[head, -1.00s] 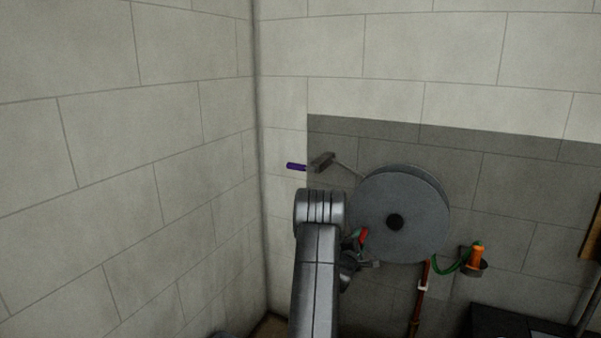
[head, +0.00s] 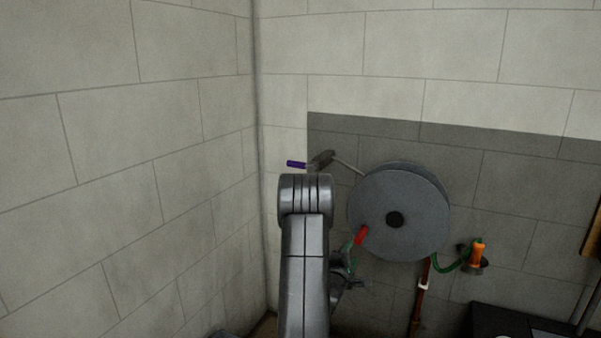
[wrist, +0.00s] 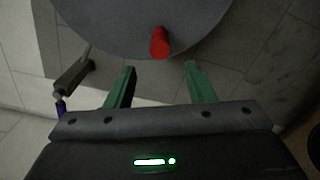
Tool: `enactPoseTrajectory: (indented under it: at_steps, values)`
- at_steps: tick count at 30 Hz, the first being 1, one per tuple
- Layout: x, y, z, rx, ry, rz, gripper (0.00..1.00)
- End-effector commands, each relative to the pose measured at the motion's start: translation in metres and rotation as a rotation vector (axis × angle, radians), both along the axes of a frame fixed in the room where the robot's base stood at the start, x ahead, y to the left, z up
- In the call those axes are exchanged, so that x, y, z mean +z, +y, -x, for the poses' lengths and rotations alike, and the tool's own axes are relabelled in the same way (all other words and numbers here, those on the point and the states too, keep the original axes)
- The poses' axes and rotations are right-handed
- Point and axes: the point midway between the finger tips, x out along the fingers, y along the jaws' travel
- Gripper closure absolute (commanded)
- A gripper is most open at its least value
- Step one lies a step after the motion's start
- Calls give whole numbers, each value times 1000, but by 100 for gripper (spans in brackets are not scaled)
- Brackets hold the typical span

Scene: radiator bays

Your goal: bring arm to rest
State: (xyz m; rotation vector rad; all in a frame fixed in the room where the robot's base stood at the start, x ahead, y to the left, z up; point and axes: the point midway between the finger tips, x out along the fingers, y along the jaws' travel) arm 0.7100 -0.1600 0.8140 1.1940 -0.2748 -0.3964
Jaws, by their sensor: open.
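My gripper (wrist: 160,82) shows in the wrist view with its two green fingers spread apart and nothing between them. Just beyond the fingertips is a red handle (wrist: 159,42) in front of the grey reel disc. In the head view my gripper (head: 352,274) is partly hidden behind my arm, low and left of the grey reel (head: 420,210). The red handle (head: 361,235) shows at the reel's lower left edge, above the gripper. I cannot tell from the head view whether the gripper touches anything.
A purple-ended lever (head: 297,164) sticks out from the wall above my arm. An orange nozzle (head: 477,254) on a green hose hangs right of the reel, and a brown pipe (head: 419,300) runs below it. A dark box (head: 520,322) stands at lower right. The left wall is bare.

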Motion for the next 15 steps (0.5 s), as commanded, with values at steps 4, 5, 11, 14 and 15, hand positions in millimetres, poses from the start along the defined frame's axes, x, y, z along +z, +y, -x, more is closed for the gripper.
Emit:
enactPoseTrajectory:
  at_steps: [4, 5, 11, 14, 15]
  values:
    - [-1, 12, 22, 2, 1, 1, 51]
    - [-1, 14, 27, 2, 1, 1, 51]
    - [1, 5, 11, -2, -1, 1, 51]
    - [1, -3, -4, -2, -2, 0, 51]
    - [1, -6, -10, -2, -2, 0, 51]
